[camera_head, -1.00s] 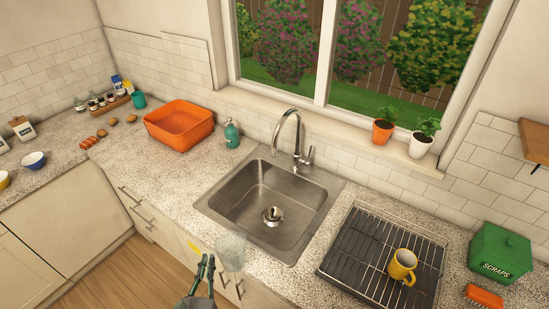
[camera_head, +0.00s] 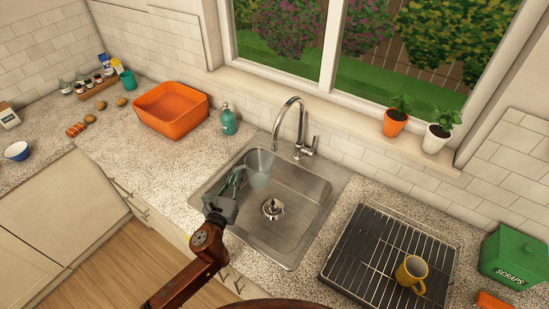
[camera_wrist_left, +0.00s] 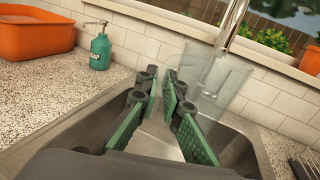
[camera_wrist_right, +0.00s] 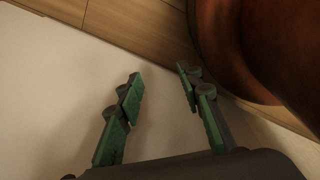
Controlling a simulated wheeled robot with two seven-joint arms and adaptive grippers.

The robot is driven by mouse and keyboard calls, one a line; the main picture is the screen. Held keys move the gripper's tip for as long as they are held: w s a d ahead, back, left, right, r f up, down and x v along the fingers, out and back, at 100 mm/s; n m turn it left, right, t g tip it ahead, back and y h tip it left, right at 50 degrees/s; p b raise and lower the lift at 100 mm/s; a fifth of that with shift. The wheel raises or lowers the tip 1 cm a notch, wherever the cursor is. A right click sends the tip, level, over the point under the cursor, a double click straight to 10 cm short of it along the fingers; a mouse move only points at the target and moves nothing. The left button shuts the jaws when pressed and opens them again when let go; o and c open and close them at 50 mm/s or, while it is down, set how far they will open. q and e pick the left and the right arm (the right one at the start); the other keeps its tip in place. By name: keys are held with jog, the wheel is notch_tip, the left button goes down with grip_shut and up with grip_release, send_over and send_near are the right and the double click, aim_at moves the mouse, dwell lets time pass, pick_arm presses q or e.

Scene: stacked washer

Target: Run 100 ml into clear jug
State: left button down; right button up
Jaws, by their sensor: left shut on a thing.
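My left gripper (camera_head: 243,176) is shut on the clear jug (camera_head: 262,163), which is over the left back part of the sink (camera_head: 307,222). The jug is see-through and faint, close to the spout end of the chrome tap (camera_head: 301,112). In the left wrist view, the jug (camera_wrist_left: 222,78) stands just beyond the fingertips (camera_wrist_left: 165,82), with the tap (camera_wrist_left: 232,20) behind or above it. I cannot see any water running or a level in the jug. My right gripper (camera_wrist_right: 158,78) shows only in its wrist view, open and empty before a pale surface.
An orange basin (camera_head: 170,108) and a teal soap bottle (camera_head: 228,122) stand left of the sink. A drying rack (camera_head: 362,252) with a yellow mug (camera_head: 411,272) is at the right. Potted plants (camera_head: 396,121) line the sill. A green scraps bin (camera_head: 513,256) stands far right.

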pick_arm(q)
notch_tip(320, 180, down, 2)
jog(key=shift+f, duration=0.8)
pick_arm(e)
jog(key=shift+s+d, duration=0.2)
jog(key=shift+s, duration=0.25)
pick_arm(q)
jog(key=shift+f, duration=0.1)
pick_arm(e)
jog(key=shift+w, duration=0.5)
jog(key=shift+c, duration=0.4)
